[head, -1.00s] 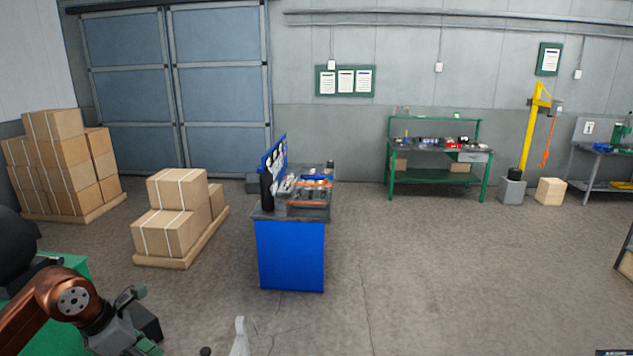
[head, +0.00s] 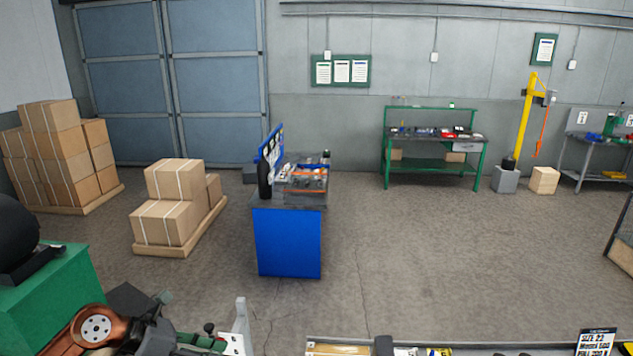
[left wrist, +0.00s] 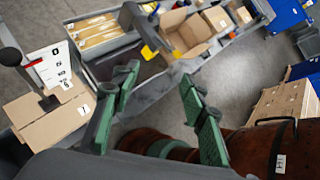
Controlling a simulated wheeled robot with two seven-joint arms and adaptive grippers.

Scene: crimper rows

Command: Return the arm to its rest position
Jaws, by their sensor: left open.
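My left arm shows at the lower left of the head view, with its copper-brown joint (head: 95,328) near the bottom edge. In the left wrist view my left gripper (left wrist: 157,76) has its two green fingers spread wide, with nothing held between them. Beyond the fingertips lies a grey bench carrying boxes, and the fingers look apart from them. My right arm and right gripper show in neither view.
The left wrist view shows an open cardboard box (left wrist: 187,35), a closed carton (left wrist: 50,115) and a white numbered card (left wrist: 55,65). In the head view, a green cabinet (head: 45,290) stands beside my arm. A blue workbench (head: 288,243) stands ahead, with open floor to its right.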

